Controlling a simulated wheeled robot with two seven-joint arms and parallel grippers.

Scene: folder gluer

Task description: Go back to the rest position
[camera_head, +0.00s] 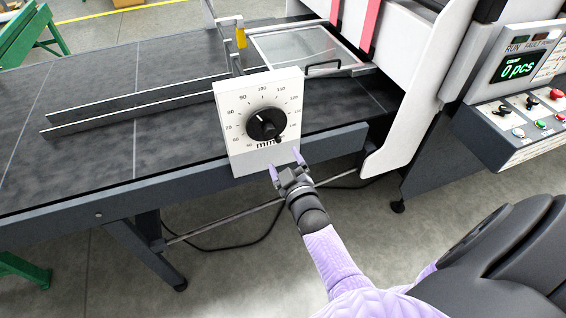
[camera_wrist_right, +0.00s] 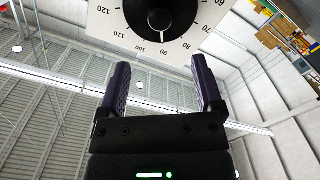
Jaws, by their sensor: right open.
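My right gripper (camera_head: 285,164) is open and empty, with its two purple fingers apart. In the head view it is just below the black dial knob (camera_head: 266,124) on the white scale plate (camera_head: 237,93). In the right wrist view the fingers of the right gripper (camera_wrist_right: 163,85) stand apart, with the knob (camera_wrist_right: 160,14) and plate (camera_wrist_right: 105,25) beyond them at the top. No part of the knob shows between the fingertips. My left gripper is not in view.
A dark feed table (camera_head: 85,95) with metal guide rails (camera_head: 130,108) lies behind the plate. The white machine body (camera_head: 415,70) and a control panel (camera_head: 520,120) reading "0 pcs" stand to the right. Floor (camera_head: 235,255) shows in front of the table.

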